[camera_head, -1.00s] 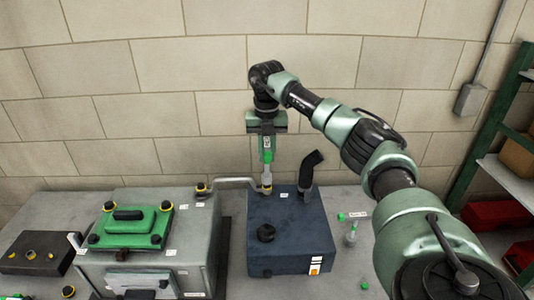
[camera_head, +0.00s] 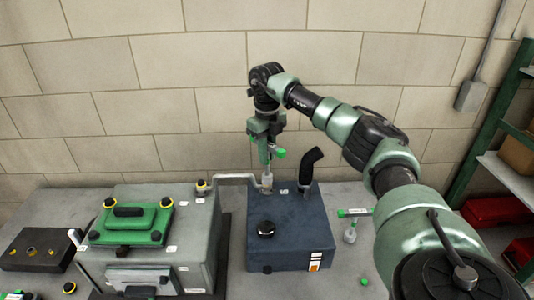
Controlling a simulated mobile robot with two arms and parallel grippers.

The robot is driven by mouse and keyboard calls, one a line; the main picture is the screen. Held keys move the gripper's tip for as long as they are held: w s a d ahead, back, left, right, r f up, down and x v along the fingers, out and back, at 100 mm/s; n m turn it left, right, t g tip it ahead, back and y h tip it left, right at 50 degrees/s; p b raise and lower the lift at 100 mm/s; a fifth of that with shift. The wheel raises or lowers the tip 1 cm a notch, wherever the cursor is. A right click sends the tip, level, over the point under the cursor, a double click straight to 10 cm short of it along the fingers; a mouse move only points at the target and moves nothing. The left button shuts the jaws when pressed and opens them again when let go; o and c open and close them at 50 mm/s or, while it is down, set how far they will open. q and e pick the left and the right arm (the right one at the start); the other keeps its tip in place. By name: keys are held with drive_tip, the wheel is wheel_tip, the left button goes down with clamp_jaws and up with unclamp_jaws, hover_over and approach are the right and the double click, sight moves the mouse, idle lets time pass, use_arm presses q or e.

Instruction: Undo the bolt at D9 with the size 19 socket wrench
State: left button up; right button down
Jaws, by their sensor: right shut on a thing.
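My right gripper (camera_head: 264,138) is above the back-left corner of the dark blue tank (camera_head: 300,238) and is shut on the green-handled socket wrench (camera_head: 278,153). The wrench's green handle end points right. Its grey socket end (camera_head: 267,181) points down at the end of the grey pipe (camera_head: 235,177), by the tank's back-left corner. Any bolt there is hidden under the socket. The labels are too small to read, so I cannot confirm D9 or the size 19. My left gripper is not in view.
A grey engine block with a green cover (camera_head: 131,222) stands left of the tank. A small green-topped item (camera_head: 350,232) is on the bench right of the tank. The wall is close behind.

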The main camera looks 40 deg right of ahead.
drive_tip(key=n, duration=1)
drive_tip(key=c, duration=1.9)
unclamp_jaws()
drive_tip(key=shift+c, duration=0.2)
clamp_jaws()
drive_tip(key=shift+r, duration=0.15)
drive_tip(key=shift+r, duration=1.7)
drive_tip(key=shift+r, duration=3)
